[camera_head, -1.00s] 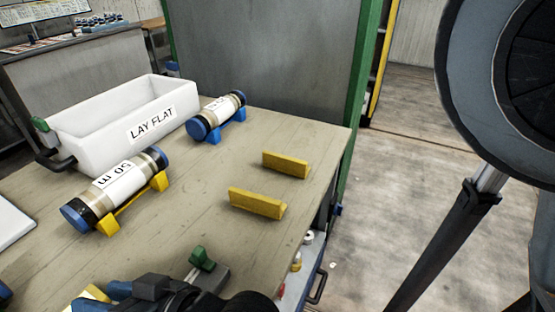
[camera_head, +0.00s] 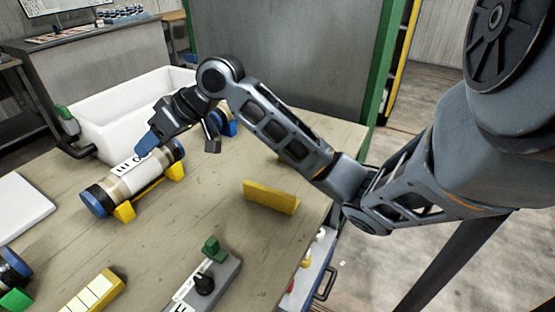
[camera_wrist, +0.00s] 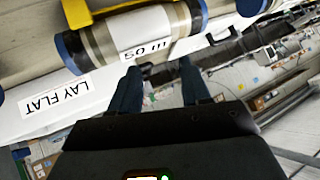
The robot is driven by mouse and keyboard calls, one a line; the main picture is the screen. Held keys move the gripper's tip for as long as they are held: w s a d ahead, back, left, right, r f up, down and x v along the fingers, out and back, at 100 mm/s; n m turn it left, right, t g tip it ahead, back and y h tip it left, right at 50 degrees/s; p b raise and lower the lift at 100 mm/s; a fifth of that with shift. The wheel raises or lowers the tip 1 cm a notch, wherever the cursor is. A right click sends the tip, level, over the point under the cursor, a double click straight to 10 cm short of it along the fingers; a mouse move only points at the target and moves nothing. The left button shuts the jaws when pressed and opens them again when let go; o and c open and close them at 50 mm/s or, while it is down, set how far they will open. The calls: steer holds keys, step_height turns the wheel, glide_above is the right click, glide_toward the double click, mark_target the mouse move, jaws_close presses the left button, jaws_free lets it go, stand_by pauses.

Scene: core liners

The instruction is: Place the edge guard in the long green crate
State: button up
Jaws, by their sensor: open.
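A yellow angle piece (camera_head: 271,197), which looks like an edge guard, lies on the bench right of centre. My gripper (camera_head: 148,142) is open and empty, above the labelled core tube and near the white bin. In the wrist view its two fingers (camera_wrist: 157,82) are apart, with the tube in front of them. I see no long green crate.
A core tube (camera_head: 135,180) with blue ends rests on a yellow cradle; it also shows in the wrist view (camera_wrist: 138,38). A white bin (camera_head: 105,125) stands behind it.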

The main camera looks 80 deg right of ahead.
steer(key=s+d+f+g, duration=0.2)
steer(key=s+d, duration=0.4)
steer(key=s, duration=0.3)
steer(key=s+d+f+m+g+h, duration=0.1)
steer(key=s+d+g, duration=0.3)
steer(key=s, duration=0.5)
steer(key=s+d+f+m+g+h, duration=0.1)
steer(key=s+d+f+g, duration=0.2)
steer(key=s+d, duration=0.5)
steer(key=shift+s+d+f+g, duration=0.1)
steer(key=shift+s+f+g, duration=0.1)
steer(key=shift+s, duration=0.2)
steer(key=shift+s+d+f+g, duration=0.1)
steer(key=shift+s+f+g, duration=0.1)
steer(key=shift+s, duration=0.15)
steer(key=shift+w+d+f+p, duration=0.15)
steer(key=shift+f+p, duration=0.1)
steer(key=shift+f, duration=1.2)
steer(key=shift+w+f+p, duration=0.1)
steer(key=shift+f+p, duration=0.1)
steer(key=shift+f, duration=1.25)
jaws_close()
